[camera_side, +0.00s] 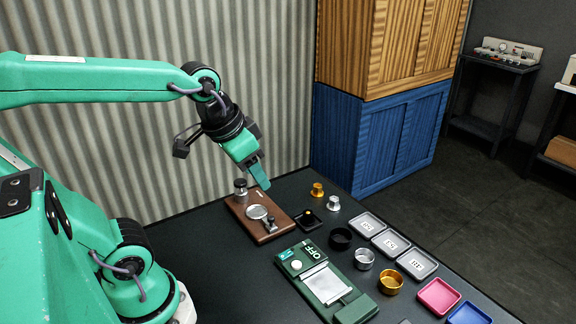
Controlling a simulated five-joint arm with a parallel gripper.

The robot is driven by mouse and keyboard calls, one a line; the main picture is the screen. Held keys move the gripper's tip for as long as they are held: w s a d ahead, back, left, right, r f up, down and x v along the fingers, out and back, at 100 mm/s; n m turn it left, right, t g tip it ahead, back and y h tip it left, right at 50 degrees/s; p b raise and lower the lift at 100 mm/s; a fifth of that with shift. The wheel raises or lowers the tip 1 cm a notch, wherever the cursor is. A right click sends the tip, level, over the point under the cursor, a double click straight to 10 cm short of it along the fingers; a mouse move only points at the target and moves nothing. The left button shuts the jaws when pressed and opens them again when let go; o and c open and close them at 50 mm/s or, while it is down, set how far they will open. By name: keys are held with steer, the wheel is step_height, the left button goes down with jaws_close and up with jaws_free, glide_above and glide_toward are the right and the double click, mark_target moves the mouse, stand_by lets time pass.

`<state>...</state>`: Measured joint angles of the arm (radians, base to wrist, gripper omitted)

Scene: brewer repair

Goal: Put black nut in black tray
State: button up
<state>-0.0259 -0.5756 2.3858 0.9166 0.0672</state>
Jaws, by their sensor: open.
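My gripper (259,181) is open and empty, pointing down above the far end of the brown board. A round black ring-like piece (340,238) sits on the dark table, right of the board; it may be the black nut. A small square black tray or pad (312,223) lies between it and the board. A small dark piece with a gold-coloured top (307,213) stands on the pad. I cannot tell for sure which of these is the nut. My gripper is left of them and higher, touching none of them.
The brown board (238,216) carries a metal knob piece and a round metal holder. Silver (363,258) and gold (390,281) cups, grey labelled trays (367,224), a pink tray (439,296) and a blue tray (468,315) stand rightward.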

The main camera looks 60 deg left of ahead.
steer(key=shift+s+d+f+t, duration=0.15)
steer(key=shift+s+d+t, duration=0.05)
steer(key=shift+s, duration=0.65)
steer(key=shift+s+d+f+t, duration=0.15)
steer(key=shift+s+t, duration=0.05)
steer(key=shift+s, duration=0.6)
